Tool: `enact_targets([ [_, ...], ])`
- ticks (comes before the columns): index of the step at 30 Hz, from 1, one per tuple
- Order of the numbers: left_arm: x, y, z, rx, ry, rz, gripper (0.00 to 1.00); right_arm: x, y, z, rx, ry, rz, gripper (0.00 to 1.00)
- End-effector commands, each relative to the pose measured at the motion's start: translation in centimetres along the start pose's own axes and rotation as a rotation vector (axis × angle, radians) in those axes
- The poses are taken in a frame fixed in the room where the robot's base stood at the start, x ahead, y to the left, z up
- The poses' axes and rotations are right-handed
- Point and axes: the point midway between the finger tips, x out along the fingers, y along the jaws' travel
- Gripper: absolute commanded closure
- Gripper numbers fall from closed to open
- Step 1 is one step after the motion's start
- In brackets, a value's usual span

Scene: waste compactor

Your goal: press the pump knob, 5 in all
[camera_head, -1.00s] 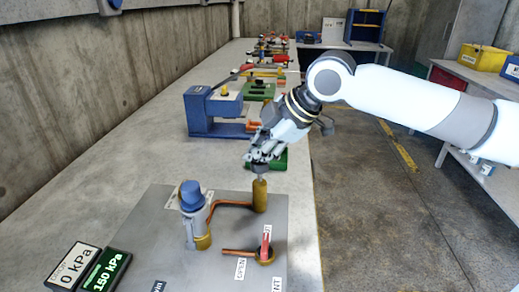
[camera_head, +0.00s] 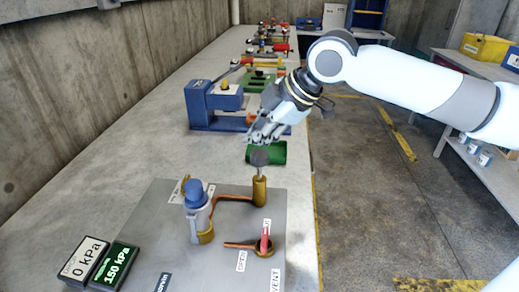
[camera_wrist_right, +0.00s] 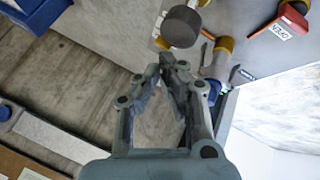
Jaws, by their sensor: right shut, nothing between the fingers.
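The pump knob (camera_head: 259,157) is a dark grey round cap on a thin rod above an upright brass cylinder (camera_head: 259,192). In the right wrist view the knob (camera_wrist_right: 181,26) lies just beyond the fingertips, with a small gap seen between them. My right gripper (camera_head: 254,139) is just above the knob, pointing down, shut and empty. It also shows in the right wrist view (camera_wrist_right: 173,62), with its fingertips together. My left gripper is not in view.
A grey plate (camera_head: 150,225) carries the pump, a blue-capped fitting (camera_head: 196,195), copper pipe and a red-handled vent valve (camera_head: 265,240). Displays read 0 kPa (camera_head: 84,257) and 150 kPa (camera_head: 115,265). A blue press frame (camera_head: 205,108) and green block (camera_head: 268,152) stand behind.

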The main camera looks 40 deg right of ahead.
Motion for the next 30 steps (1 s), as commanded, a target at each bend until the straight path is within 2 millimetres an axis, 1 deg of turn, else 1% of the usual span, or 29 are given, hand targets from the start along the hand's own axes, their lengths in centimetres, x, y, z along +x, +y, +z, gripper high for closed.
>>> enact_targets([
  [1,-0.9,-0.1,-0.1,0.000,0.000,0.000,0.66,-0.8,0.5,-0.4,-0.001,0.000,0.001,1.00],
  [3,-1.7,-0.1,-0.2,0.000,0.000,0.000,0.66,-1.4,0.8,-0.8,-0.001,0.000,0.001,1.00],
  [9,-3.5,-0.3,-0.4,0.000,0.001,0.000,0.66,-3.0,1.6,-1.6,-0.001,0.000,0.000,1.00],
  [11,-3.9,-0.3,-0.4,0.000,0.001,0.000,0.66,-3.3,1.8,-1.8,-0.001,0.000,0.000,1.00],
  [30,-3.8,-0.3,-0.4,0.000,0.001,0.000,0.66,-3.2,1.7,-1.7,0.000,0.000,0.000,1.00],
])
